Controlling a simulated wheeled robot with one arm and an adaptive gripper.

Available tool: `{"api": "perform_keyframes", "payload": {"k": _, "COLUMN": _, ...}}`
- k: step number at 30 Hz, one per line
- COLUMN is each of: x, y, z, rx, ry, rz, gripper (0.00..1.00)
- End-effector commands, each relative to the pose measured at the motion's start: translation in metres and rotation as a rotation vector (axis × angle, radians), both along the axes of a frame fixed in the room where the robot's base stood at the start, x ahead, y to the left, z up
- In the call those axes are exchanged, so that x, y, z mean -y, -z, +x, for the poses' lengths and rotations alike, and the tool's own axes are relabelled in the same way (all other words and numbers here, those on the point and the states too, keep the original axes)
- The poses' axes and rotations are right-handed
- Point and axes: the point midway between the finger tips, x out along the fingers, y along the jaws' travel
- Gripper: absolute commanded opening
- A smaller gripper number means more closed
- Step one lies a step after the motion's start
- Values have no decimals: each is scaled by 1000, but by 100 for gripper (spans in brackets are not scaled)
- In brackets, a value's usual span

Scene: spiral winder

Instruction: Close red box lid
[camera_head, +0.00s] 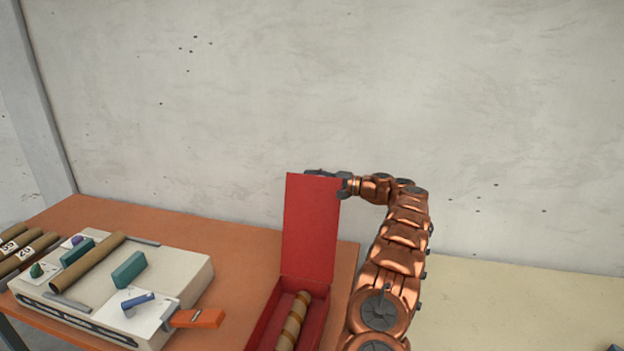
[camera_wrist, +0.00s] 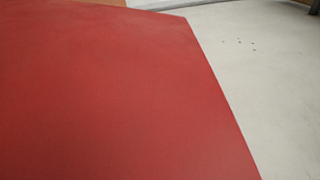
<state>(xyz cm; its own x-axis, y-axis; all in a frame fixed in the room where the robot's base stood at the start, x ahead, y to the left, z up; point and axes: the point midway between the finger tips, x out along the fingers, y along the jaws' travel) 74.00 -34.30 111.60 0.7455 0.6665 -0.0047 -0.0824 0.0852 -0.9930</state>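The red box (camera_head: 314,326) stands on the orange table, with a brown striped tube (camera_head: 292,322) lying inside it. Its red lid (camera_head: 311,228) stands open, roughly upright, at the back of the box. My gripper (camera_head: 318,174) is at the lid's top edge, mostly behind it, so its fingers are largely hidden. I cannot tell whether it touches the lid or how far its fingers are open. In the wrist view the red lid (camera_wrist: 110,95) fills most of the picture, and no fingers show there.
A pale winder (camera_head: 185,270) with a brown tube (camera_head: 88,262), teal blocks and an orange handle (camera_head: 197,318) stands left of the box. Numbered tubes (camera_head: 25,250) lie at the far left. A wall (camera_head: 330,90) rises behind the tables. The cream table (camera_head: 520,310) at right is mostly clear.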

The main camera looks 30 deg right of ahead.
Motion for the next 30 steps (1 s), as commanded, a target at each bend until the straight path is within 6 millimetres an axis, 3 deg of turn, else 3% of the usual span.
{"api": "perform_keyframes", "payload": {"k": 7, "x": 0, "y": 0, "z": 1, "rx": 1, "ry": 1, "rz": -1, "gripper": 38}}
{"api": "perform_keyframes", "payload": {"k": 18, "x": 0, "y": 1, "z": 1, "rx": -1, "ry": 1, "rz": -1, "gripper": 0}}
{"api": "perform_keyframes", "payload": {"k": 30, "x": 0, "y": 2, "z": 1, "rx": -3, "ry": 1, "rz": -1, "gripper": 0}}
